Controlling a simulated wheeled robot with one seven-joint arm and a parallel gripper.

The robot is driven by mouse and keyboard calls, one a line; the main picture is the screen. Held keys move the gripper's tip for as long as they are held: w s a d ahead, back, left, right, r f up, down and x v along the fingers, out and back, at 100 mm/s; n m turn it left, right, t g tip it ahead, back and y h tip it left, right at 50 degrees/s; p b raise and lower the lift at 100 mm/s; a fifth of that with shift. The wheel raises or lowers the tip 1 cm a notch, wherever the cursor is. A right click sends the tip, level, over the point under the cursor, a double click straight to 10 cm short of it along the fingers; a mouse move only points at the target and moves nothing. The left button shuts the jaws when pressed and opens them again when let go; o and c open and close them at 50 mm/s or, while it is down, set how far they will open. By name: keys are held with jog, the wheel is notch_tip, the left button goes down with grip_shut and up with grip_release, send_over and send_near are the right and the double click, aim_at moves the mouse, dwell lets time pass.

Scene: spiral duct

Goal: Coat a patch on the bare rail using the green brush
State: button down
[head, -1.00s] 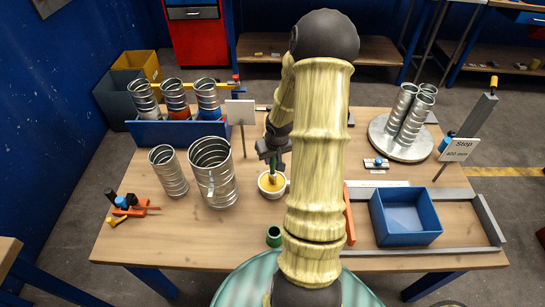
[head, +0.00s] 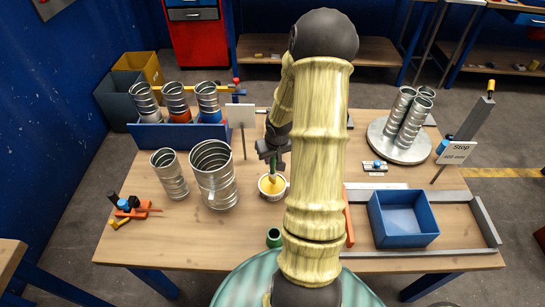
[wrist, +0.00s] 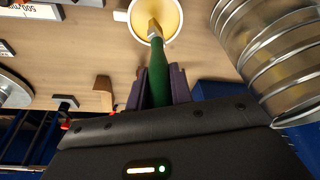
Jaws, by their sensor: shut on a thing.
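My gripper (head: 272,160) is shut on the green brush (wrist: 158,78), holding it by its handle. In the wrist view the brush's metal collar and tip reach into a white cup (wrist: 137,22) filled with yellow coating. The cup also shows in the head view (head: 285,191), directly below my gripper, near the table's middle. The bristles are not clearly visible. A plain grey metal rail (head: 484,220) runs along the table's right and front edges; I cannot tell for sure that it is the bare rail.
A blue bin (head: 405,240) stands inside the rail's corner. Two spiral ducts (head: 214,180) stand left of the cup. A blue rack (head: 180,133) with ducts is behind them. A small green holder (head: 274,237) stands in front. A duct stack on a round plate (head: 400,146) is back right.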

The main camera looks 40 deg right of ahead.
jog(key=shift+r+p, duration=2.35)
jog(key=shift+r, duration=0.3)
jog(key=shift+f, duration=0.15)
